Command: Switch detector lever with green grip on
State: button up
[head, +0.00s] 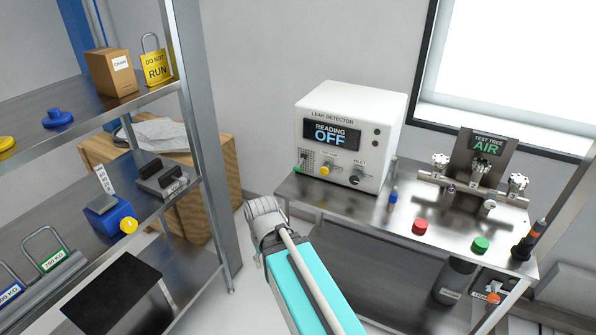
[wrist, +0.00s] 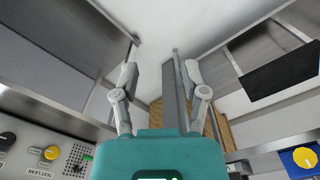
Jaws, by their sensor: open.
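The white leak detector (head: 345,110) stands on the steel bench, its display reading "READING OFF". A small lever with a green grip (head: 298,170) is at the lower left of its front panel. The green grip (wrist: 87,158) also shows at the lower left of the wrist view, on the detector panel (wrist: 25,160). My gripper (head: 262,207) is left of the bench's left edge, below and left of the green grip, apart from it. In the wrist view my gripper (wrist: 161,70) has its two fingers spread with nothing between them.
Yellow and black knobs (head: 355,178) sit right of the green grip. The test tree (head: 485,165), red button (head: 420,226) and green button (head: 481,244) are on the right of the bench (head: 360,207). A shelf rack post (head: 190,100) stands to the left.

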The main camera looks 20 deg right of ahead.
jog(key=shift+o, duration=0.3)
jog(key=shift+o, duration=1.5)
jog(key=shift+w+d+f, duration=0.1)
jog(key=shift+w+f, duration=0.1)
jog(key=w+d+f+n+t+h+b, duration=0.2)
jog(key=w+d+f+n+h+b, duration=0.15)
jog(key=w+d+n+b, duration=0.3)
jog(key=w+d+f+n+t+h+b, duration=0.25)
jog(key=w+d+n+h+b, duration=0.3)
jog(key=w, duration=0.45)
jog(key=w+d+n+t+h+b, duration=0.2)
jog(key=w+n+t+b, duration=0.1)
jog(key=w+n+b, duration=0.2)
jog(key=w+d+r+n+t+h+b, duration=0.1)
jog(key=w+d+n+t+h+b, duration=0.2)
jog(key=w+n+b, duration=0.3)
jog(key=w+n+t, duration=0.1)
jog(key=w+n, duration=0.1)
jog(key=w, duration=0.3)
jog(key=shift+r+n, duration=0.25)
jog(key=shift+n, duration=0.15)
jog(key=shift+w+d+g, duration=0.1)
jog(key=shift+d+g, duration=0.05)
jog(key=shift+g, duration=0.1)
